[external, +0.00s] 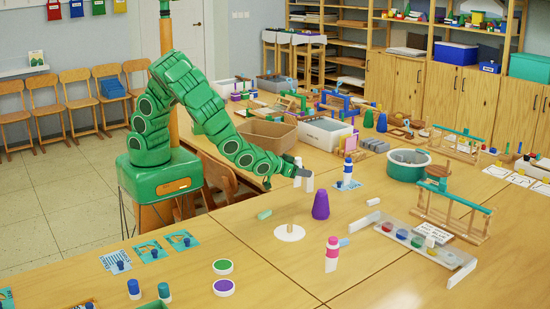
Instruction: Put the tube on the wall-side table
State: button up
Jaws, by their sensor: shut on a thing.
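My green arm reaches right over the tables, and my gripper (303,178) is above the middle of the table, with pale fingers. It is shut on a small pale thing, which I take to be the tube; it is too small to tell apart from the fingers. Which surface is the wall-side table I cannot tell for certain; a long table full of boxes and toys runs toward the back wall.
A blue-and-white bottle (348,172) stands to the right. A tan bin (268,134) and a green round tub (408,166) stand behind.

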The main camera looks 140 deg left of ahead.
jog(key=shift+r, duration=1.9)
